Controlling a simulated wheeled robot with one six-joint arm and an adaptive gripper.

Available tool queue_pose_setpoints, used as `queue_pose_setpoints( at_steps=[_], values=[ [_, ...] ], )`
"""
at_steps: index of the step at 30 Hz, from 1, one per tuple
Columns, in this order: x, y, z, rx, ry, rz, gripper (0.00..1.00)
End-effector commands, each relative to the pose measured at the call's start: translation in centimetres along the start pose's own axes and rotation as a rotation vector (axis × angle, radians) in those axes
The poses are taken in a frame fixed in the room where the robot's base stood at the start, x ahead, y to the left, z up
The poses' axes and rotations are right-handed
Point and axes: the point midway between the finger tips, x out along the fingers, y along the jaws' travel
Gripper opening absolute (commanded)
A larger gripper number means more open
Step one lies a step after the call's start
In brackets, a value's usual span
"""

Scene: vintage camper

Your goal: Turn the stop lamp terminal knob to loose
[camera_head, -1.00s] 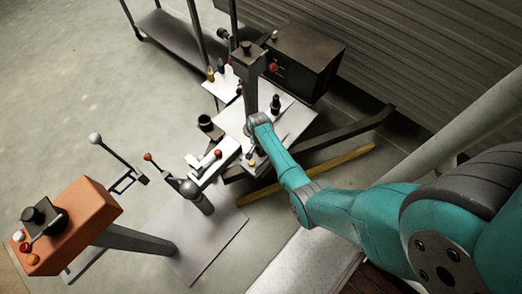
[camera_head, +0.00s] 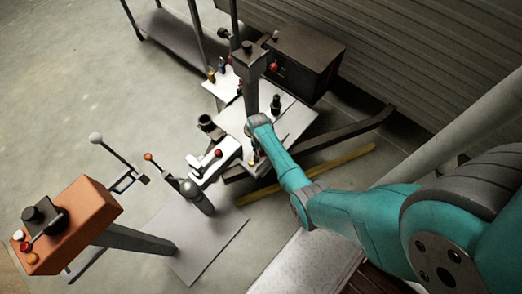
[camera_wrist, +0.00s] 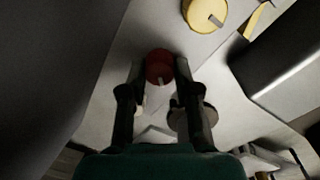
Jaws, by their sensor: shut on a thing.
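In the wrist view a round red knob (camera_wrist: 159,62) with a pale pointer mark sits on a light panel (camera_wrist: 112,82). My gripper (camera_wrist: 159,76) is shut on this red knob, with one dark finger on each side of it. A yellow knob (camera_wrist: 203,13) with a grey pointer stands on the panel beyond it, apart from my fingers. I cannot read any label, so I cannot tell which knob is the stop lamp terminal. In the head view my arm reaches down to the light bench, and it hides the held knob and the fingers.
A dark post (camera_head: 250,85) rises from the bench close to my wrist. A dark box (camera_head: 303,60) stands behind it. An orange control box (camera_head: 72,225) and levers stand at the left. A yellow bar (camera_head: 310,172) lies low beside the bench. Floor at upper left is open.

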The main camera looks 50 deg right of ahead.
Motion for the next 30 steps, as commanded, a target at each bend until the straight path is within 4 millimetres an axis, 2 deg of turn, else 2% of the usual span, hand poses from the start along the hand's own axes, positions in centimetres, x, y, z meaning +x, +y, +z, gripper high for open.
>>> queue_pose_setpoints(
  at_steps=[4,5,7,20,26,30],
  values=[
    [0.0,0.0,-0.1,0.001,0.001,-0.001,0.00],
    [0.0,0.0,-0.1,0.001,0.001,-0.001,0.39],
    [0.0,0.0,0.0,0.001,0.001,-0.001,0.56],
    [-0.6,0.0,0.0,0.001,0.001,-0.001,0.57],
    [-3.2,0.0,0.0,0.001,0.003,-0.002,0.57],
    [-6.0,-0.1,-0.1,0.001,0.004,-0.002,0.57]
  ],
)
